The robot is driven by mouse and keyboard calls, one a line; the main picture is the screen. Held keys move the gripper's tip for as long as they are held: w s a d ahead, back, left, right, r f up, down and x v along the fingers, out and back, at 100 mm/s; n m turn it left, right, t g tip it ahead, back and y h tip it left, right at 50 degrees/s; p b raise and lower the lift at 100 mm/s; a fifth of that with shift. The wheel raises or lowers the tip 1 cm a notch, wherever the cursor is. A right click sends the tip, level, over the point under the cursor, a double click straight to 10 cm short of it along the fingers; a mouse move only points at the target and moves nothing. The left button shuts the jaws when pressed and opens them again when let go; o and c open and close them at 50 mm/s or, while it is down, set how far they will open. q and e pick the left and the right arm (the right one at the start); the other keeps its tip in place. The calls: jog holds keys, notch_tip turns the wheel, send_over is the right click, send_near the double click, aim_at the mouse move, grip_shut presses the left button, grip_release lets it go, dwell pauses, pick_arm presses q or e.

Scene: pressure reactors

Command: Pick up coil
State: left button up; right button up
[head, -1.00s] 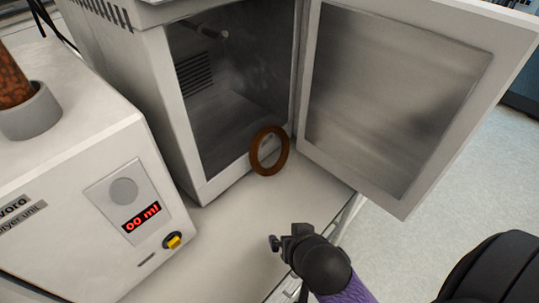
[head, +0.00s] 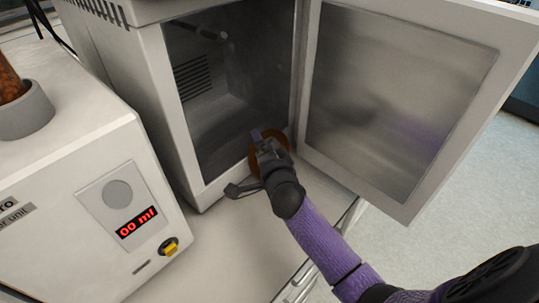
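The coil (head: 283,136) is a brown ring leaning upright against the lower front edge of the open chamber, largely hidden behind my gripper. My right gripper (head: 246,162), on the purple arm from the lower right, is in front of the coil with its fingers spread wide apart. One finger points up across the ring and the other reaches out to the left. I cannot tell whether it touches the coil. My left gripper is not in view.
The chamber (head: 232,110) stands open, its door (head: 395,100) swung out to the right. A white unit (head: 75,180) with a red display is on the left, with clear bench top (head: 225,250) between it and my arm.

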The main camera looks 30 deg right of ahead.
jog(key=shift+w+f, duration=0.1)
jog(key=shift+w, duration=0.2)
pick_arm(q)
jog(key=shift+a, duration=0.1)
pick_arm(e)
grip_shut()
